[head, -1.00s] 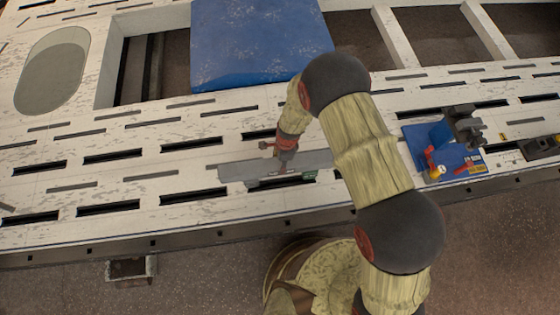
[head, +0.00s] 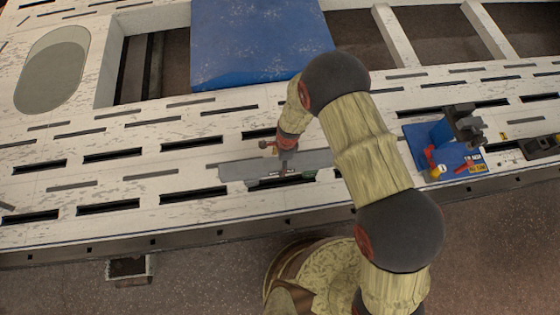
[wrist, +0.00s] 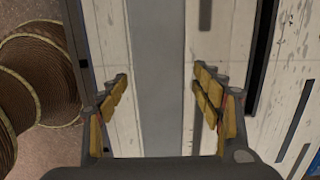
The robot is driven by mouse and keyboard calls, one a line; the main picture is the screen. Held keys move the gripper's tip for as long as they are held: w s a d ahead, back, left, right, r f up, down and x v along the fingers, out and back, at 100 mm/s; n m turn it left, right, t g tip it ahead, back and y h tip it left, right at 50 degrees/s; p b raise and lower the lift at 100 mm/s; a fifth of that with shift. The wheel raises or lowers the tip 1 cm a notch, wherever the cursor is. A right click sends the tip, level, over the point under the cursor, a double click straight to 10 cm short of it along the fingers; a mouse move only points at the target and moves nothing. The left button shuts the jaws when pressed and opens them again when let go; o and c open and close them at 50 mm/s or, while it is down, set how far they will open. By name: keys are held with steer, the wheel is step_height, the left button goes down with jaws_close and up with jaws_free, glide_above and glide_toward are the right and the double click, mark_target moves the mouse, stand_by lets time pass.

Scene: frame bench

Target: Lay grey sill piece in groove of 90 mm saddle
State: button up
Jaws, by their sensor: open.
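The grey sill piece (head: 240,170) is a long flat strip lying lengthwise near the front edge of the bench in the head view. In the wrist view the grey sill piece (wrist: 158,40) runs up the middle of the picture. My gripper (wrist: 160,82) is open, with one yellow-padded finger on each side of the strip and visible gaps to it. In the head view my gripper (head: 284,168) is over the strip's middle and partly hides it. I cannot make out the 90 mm saddle or its groove; what lies under the strip is hidden.
A blue fixture plate (head: 412,140) with a dark clamp and red and yellow parts stands to the right. A blue panel (head: 255,45) lies at the back. The white slotted bench (head: 130,170) is clear left of the strip.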

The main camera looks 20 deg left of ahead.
steer(key=shift+s+d+f, duration=0.1)
steer(key=shift+s, duration=0.05)
step_height(320, 180, up, 12)
steer(key=w+d, duration=0.1)
stand_by(0.4)
